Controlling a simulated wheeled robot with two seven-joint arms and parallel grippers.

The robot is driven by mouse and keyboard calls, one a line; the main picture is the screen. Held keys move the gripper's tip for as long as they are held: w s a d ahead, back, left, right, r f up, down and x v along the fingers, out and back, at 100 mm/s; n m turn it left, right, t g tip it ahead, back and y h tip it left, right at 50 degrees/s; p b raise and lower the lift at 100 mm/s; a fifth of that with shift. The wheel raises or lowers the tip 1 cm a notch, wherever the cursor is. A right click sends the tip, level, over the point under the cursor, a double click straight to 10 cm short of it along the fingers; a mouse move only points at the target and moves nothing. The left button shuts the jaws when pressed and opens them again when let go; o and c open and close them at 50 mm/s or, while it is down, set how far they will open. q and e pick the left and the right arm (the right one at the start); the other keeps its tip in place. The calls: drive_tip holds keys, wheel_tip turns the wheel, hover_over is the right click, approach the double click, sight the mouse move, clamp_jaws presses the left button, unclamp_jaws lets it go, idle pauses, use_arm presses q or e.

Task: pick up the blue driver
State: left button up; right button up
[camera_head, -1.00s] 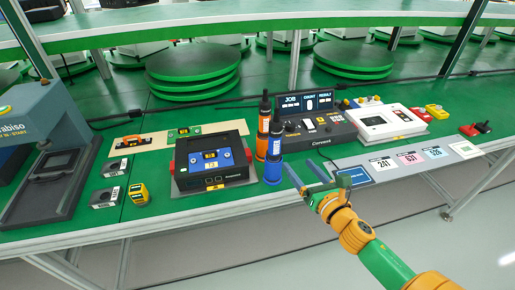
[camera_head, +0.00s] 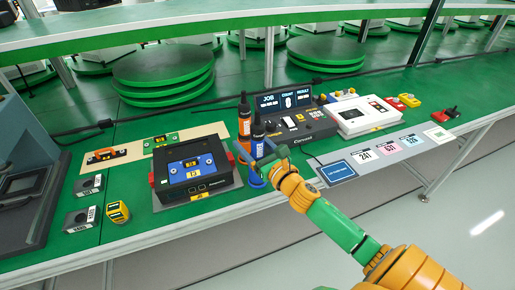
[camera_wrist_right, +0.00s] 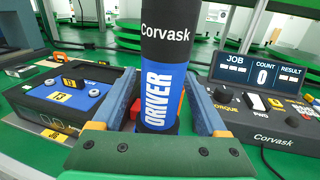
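The blue driver (camera_head: 257,132) stands upright at the front of the green bench, with a black upper part and a blue lower part. It also fills the middle of the right wrist view (camera_wrist_right: 160,85), where its label reads DRIVER. My right gripper (camera_head: 256,159) is at the driver's lower part, partly hiding it. In the right wrist view my right gripper (camera_wrist_right: 165,105) is open, with one finger on each side of the driver and narrow gaps showing. An orange driver (camera_head: 244,120) stands just behind the blue one. My left gripper is not in view.
A black box with a blue top (camera_head: 195,175) stands close left of the driver. A black console with a display (camera_head: 300,122) stands behind it to the right. A label strip (camera_head: 350,165) runs along the front edge at right. Turntables (camera_head: 165,75) are beyond the bench.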

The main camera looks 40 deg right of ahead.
clamp_jaws()
